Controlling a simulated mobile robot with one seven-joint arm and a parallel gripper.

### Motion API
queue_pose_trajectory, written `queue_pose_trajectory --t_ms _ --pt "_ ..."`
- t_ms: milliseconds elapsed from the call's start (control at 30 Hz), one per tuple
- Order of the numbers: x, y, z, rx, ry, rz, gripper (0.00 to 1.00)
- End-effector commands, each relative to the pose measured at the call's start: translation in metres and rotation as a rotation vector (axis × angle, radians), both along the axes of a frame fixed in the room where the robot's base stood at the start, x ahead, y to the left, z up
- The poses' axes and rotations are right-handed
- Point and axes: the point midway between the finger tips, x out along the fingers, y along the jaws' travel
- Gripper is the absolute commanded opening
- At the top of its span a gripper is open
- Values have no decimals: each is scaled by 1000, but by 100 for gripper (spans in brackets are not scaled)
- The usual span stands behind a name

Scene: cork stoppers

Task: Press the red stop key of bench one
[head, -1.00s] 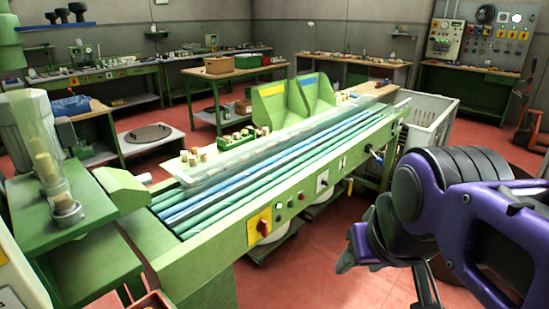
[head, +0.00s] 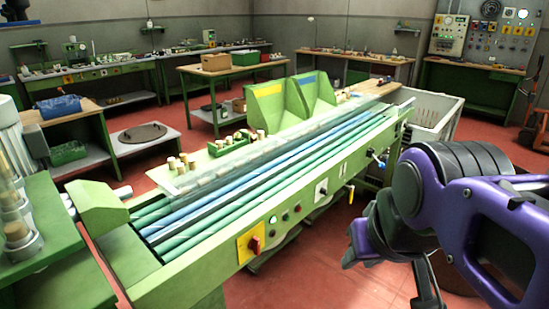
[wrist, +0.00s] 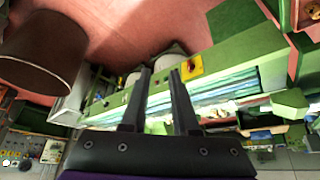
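A long green bench (head: 200,262) with green and blue rollers runs across the middle of the head view. Left of these is a yellow plate (head: 245,249) with a red knob (head: 255,243); the plate also shows in the wrist view (wrist: 196,62). No bench number is readable. My gripper (head: 352,250) hangs in front of the bench, right of the keys and apart from them. In the wrist view its two fingers (wrist: 160,72) are apart with nothing between them.
A white crate (head: 437,118) stands at the bench's far right end. A brown bin (wrist: 40,50) shows in the wrist view. Glass tubes (head: 18,215) stand on green equipment at left. Red floor (head: 310,270) is clear before the bench.

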Motion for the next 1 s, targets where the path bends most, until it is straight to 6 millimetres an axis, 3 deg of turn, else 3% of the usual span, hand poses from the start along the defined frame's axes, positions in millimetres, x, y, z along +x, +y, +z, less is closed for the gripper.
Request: queue_pose_trajectory --t_ms 33,133,1000 --pt "0 0 0 0 0 0 18" --pt "0 0 0 0 0 0 0" --pt "0 0 0 0 0 0 0"
